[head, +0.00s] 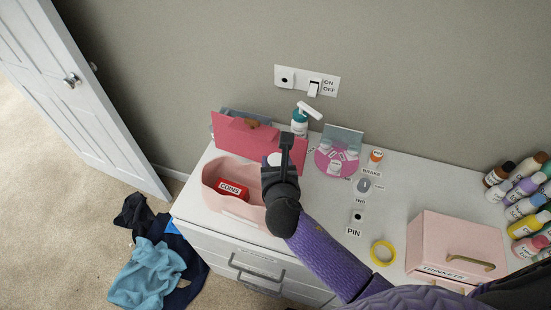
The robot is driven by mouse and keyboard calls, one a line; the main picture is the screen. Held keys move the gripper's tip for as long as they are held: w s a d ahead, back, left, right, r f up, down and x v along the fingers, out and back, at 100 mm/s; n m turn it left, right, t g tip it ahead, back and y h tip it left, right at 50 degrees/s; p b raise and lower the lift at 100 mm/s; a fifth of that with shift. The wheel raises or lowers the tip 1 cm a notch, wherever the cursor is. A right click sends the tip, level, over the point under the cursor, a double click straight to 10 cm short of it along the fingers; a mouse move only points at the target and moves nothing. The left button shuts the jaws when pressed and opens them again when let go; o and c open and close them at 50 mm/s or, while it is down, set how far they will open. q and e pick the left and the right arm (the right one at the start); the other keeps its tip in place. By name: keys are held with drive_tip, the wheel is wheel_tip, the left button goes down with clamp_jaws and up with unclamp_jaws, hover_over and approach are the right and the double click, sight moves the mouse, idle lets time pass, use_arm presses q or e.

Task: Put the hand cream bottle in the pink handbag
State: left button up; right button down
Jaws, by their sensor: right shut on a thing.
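The pink handbag (212,187) stands open at the left end of the white cabinet top, with a red box marked COINS (232,188) inside. My right gripper (286,147) reaches in from the lower right, at the bag's right rim. It is shut on a small white and purple thing (273,159), seemingly the hand cream bottle, mostly hidden by the gripper. I cannot tell whether it is over the bag's opening or behind it. My left gripper is not in view.
A teal pump bottle (299,124) stands behind my gripper by the wall. A red-pink envelope (230,133) leans behind the bag. A pink trinket box (440,240) and several bottles (523,208) are at right. Labels and a yellow ring (383,264) lie between.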

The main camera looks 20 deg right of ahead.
wheel_tip(320, 180, down, 8)
drive_tip(key=b, duration=0.6)
drive_tip(key=shift+f, duration=0.25)
drive_tip(key=shift+f+b, duration=0.3)
drive_tip(key=shift+f, duration=0.35)
